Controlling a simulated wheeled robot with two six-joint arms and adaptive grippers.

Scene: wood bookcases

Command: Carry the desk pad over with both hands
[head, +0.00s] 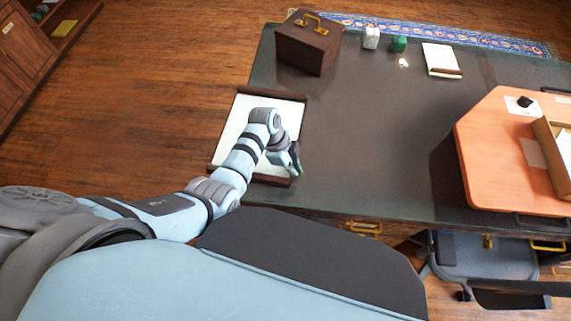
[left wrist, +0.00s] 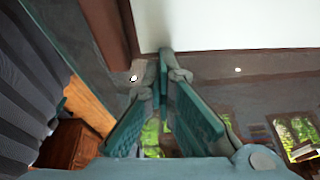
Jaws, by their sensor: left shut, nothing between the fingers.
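The desk pad (head: 236,124) is a white sheet with dark brown bars at its far and near ends. It lies flat along the left end of the dark desk (head: 361,136). My left arm crosses over it and hides part of its middle and right side. My left gripper (head: 297,170) is shut and empty by the pad's near right corner. In the left wrist view the shut fingertips (left wrist: 165,54) point at a corner of the white pad (left wrist: 225,24), beside a brown bar (left wrist: 127,22). I cannot tell whether they touch. My right gripper is not in view.
A dark brown box (head: 307,48) with a brass handle stands behind the pad. A white item (head: 371,38), a green item (head: 399,44) and a notepad (head: 441,59) sit along the back. A raised orange-topped board (head: 500,150) fills the right. The desk's middle is clear.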

